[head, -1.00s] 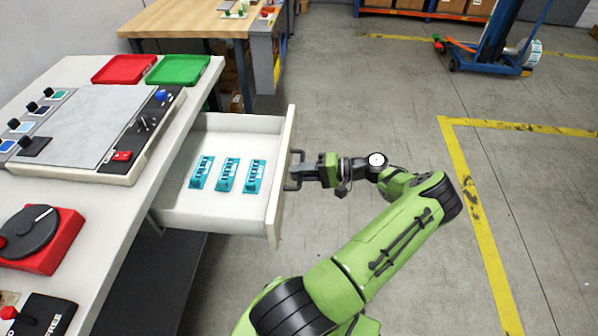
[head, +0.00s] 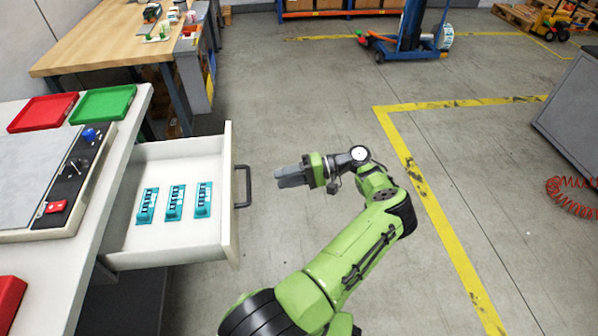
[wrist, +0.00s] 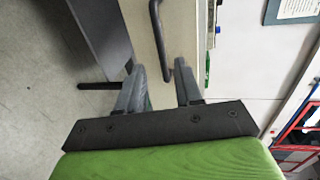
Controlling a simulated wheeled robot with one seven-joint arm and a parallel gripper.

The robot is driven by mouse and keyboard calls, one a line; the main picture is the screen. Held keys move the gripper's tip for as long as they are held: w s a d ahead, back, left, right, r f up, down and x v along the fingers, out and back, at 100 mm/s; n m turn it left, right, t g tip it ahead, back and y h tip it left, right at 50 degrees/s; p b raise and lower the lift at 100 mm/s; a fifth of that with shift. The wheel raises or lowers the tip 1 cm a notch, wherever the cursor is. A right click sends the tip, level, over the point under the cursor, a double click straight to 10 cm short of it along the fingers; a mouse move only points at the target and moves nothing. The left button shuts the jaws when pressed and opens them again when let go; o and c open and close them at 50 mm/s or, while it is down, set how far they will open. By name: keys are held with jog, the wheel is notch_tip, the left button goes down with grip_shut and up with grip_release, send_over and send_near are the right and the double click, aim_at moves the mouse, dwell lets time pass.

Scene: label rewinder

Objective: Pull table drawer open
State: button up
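The white table drawer (head: 228,195) stands pulled out of the white table (head: 108,205). Its dark bar handle (head: 242,186) is on the front face. Three teal pieces (head: 174,202) lie inside the drawer. My gripper (head: 281,178) is to the right of the handle, apart from it, with clear floor between them. In the wrist view, the two fingers (wrist: 160,78) are spread with nothing between them, and the handle (wrist: 160,42) lies beyond their tips.
Red (head: 42,112) and green (head: 104,104) trays and a control panel (head: 62,185) are on the table. A wooden workbench (head: 120,38) stands behind. Open floor with yellow lines lies to the right; a grey cabinet (head: 572,110) is at the far right.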

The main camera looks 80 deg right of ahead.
jog(key=v, duration=0.5)
dwell(0.5)
